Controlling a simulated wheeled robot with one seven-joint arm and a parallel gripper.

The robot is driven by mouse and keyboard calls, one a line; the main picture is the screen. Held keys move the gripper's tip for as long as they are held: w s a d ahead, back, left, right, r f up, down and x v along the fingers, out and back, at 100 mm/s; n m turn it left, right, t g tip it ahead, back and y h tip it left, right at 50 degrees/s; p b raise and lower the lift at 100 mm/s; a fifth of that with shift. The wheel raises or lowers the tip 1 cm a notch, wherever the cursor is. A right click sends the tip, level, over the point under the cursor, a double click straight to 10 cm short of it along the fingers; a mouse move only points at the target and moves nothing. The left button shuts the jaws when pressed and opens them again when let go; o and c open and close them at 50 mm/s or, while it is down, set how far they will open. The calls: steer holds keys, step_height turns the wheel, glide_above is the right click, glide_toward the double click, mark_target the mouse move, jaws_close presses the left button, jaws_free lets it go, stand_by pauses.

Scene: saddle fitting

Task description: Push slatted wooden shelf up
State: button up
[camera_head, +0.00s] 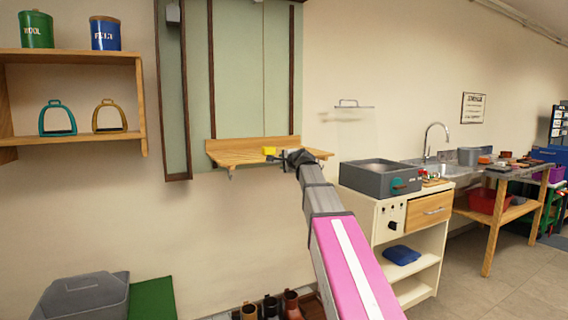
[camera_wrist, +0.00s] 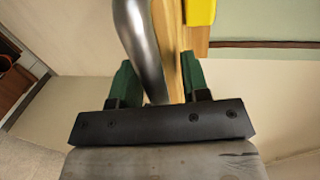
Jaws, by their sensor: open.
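The slatted wooden shelf (camera_head: 228,154) juts out level from the wall at the foot of a pale green panel (camera_head: 240,70), with small brackets under it. My gripper (camera_head: 285,155) is at its front edge, right of the middle. In the wrist view, my gripper (camera_wrist: 160,85) is open, with dark green fingers on either side of a wooden strip (camera_wrist: 168,35) and a curved metal bar (camera_wrist: 141,40). I cannot tell whether the fingers touch them. A yellow piece (camera_head: 268,151) sits at the shelf edge; it also shows in the wrist view (camera_wrist: 201,12). My arm hides part of the shelf.
A wall shelf (camera_head: 75,55) with tins and stirrups hangs at the left. Boots (camera_head: 291,303) stand on the floor below. The wall below the shelf is bare.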

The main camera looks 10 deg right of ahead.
steer(key=shift+s, duration=0.1)
jaws_close()
step_height(320, 180, up, 42)
steer(key=shift+r, duration=0.2)
stand_by(0.5)
jaws_free()
steer(key=v, duration=1)
steer(key=shift+s, duration=0.3)
